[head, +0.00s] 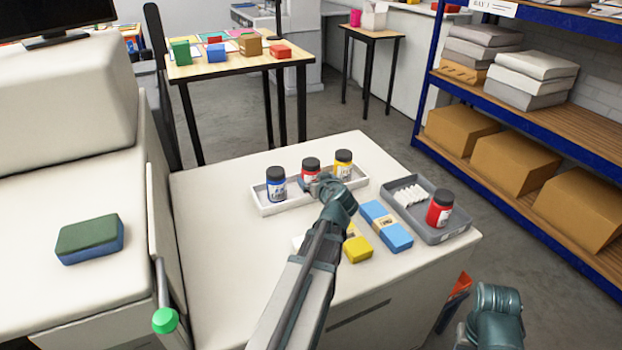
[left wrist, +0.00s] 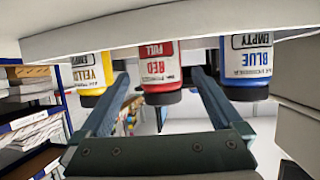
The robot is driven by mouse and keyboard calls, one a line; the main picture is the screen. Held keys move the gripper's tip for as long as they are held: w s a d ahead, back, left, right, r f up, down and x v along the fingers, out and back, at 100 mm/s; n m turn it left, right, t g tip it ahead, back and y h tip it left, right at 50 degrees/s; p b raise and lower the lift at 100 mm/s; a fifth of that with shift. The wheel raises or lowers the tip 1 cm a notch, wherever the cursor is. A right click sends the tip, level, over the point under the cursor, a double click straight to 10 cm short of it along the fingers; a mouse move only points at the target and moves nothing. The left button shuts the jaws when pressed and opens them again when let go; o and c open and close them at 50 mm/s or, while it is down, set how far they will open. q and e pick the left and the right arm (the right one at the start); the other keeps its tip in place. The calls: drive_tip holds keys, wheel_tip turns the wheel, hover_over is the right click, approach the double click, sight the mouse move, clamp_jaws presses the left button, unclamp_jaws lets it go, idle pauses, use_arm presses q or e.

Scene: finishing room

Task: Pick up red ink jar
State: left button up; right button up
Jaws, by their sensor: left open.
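A red ink jar (head: 310,171) with a black lid stands in the white tray (head: 262,203), between a blue jar (head: 276,184) and a yellow jar (head: 343,163). In the upside-down left wrist view, the red jar (left wrist: 157,62) reads RED and FULL; the blue jar (left wrist: 246,65) and yellow jar (left wrist: 91,75) read EMPTY. My left gripper (head: 318,186) is open at the red jar, one finger on each side in its wrist view (left wrist: 160,74). Contact cannot be told. A second red jar (head: 440,209) stands in the grey tray (head: 458,232). My right arm shows at bottom right; its fingers are unclear.
A blue box (head: 386,226) and a yellow block (head: 357,249) lie near my left wrist. White pieces (head: 410,196) lie in the grey tray. A green-blue sponge (head: 89,239) is on the left surface. The counter's front left is clear.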

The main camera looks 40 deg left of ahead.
sight(313, 177)
use_arm(q)
drive_tip(key=shift+b+x, duration=1.05)
drive_tip(key=shift+x, duration=1.25)
drive_tip(key=shift+a, duration=0.2)
drive_tip(key=shift+w+a+f, duration=0.2)
drive_tip(key=shift+f, duration=0.15)
drive_tip(key=shift+d+r, duration=0.1)
drive_tip(key=shift+r, duration=0.05)
drive_tip(key=c, duration=0.4)
clamp_jaws()
drive_tip(key=shift+r, duration=0.1)
